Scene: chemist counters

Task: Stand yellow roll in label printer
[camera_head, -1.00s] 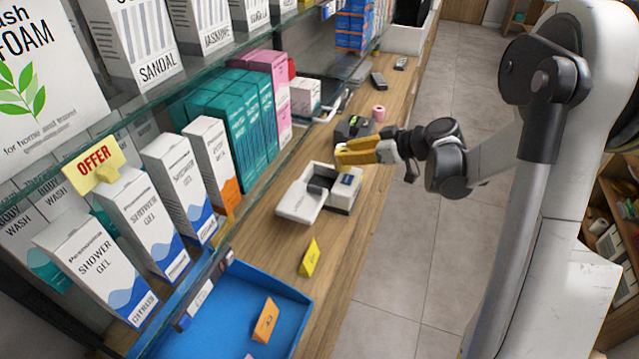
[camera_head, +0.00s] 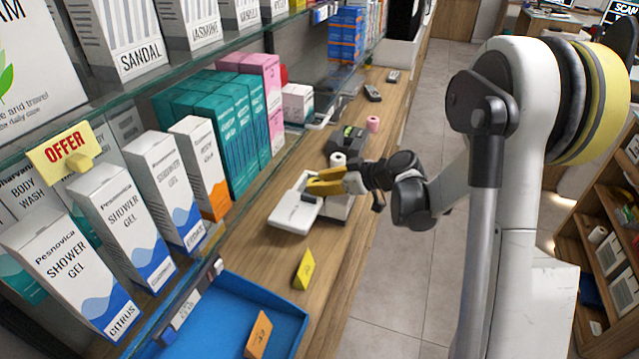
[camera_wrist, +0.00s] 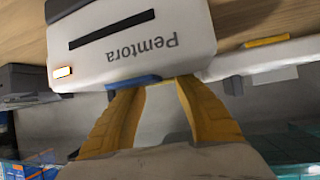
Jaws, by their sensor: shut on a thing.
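The label printer (camera_head: 292,217) is a white box on the wooden counter, with its lid open towards the left in the head view. In the wrist view the printer (camera_wrist: 120,25) shows the upside-down word Pemtora, a dark slot and a small lit button. My gripper (camera_head: 312,184) has yellow fingers above the printer's back part and hides some of it. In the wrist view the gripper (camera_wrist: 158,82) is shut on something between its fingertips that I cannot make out. I cannot pick out a yellow roll; the fingers are the same colour and may hide it.
A whitish roll (camera_head: 338,160) stands just behind my fingers, before a dark device (camera_head: 348,140). A pink roll (camera_head: 373,124) stands further back. A yellow folded card (camera_head: 304,268) and a blue tray (camera_head: 225,310) are in front. Glass shelves with boxes line the left.

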